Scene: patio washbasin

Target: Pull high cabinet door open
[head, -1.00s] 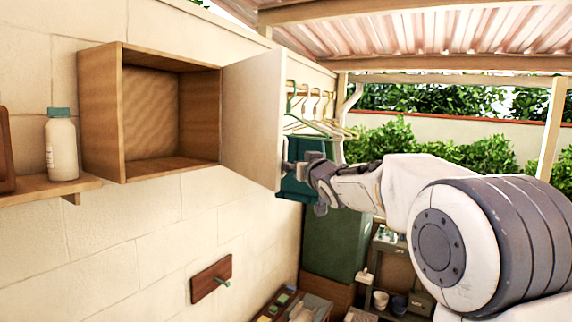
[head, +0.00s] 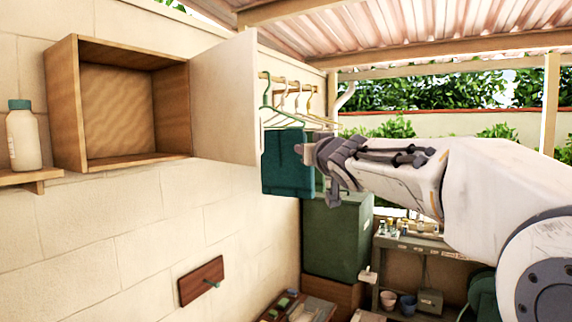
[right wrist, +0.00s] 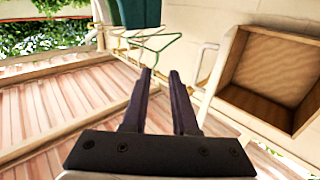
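The high cabinet (head: 120,158) is a wooden box on the tiled wall, with an empty interior. Its white door (head: 225,95) stands swung wide open on the cabinet's right side. In the right wrist view, the cabinet (right wrist: 262,110) is at the right, with the door (right wrist: 222,75) edge-on and a pale bar handle (right wrist: 205,66) on it. My right gripper (head: 306,152) is right of the door's free edge, apart from it. In the right wrist view, its two fingers (right wrist: 161,72) are spread with nothing between them. My left gripper is not in view.
A rail with several hangers (head: 290,90) and a green cloth (head: 285,160) lies behind the door, near my right gripper. A white bottle (head: 23,138) stands on a wooden shelf (head: 30,177) at left. A green cabinet (head: 335,235) and a cluttered shelf unit (head: 415,248) stand below.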

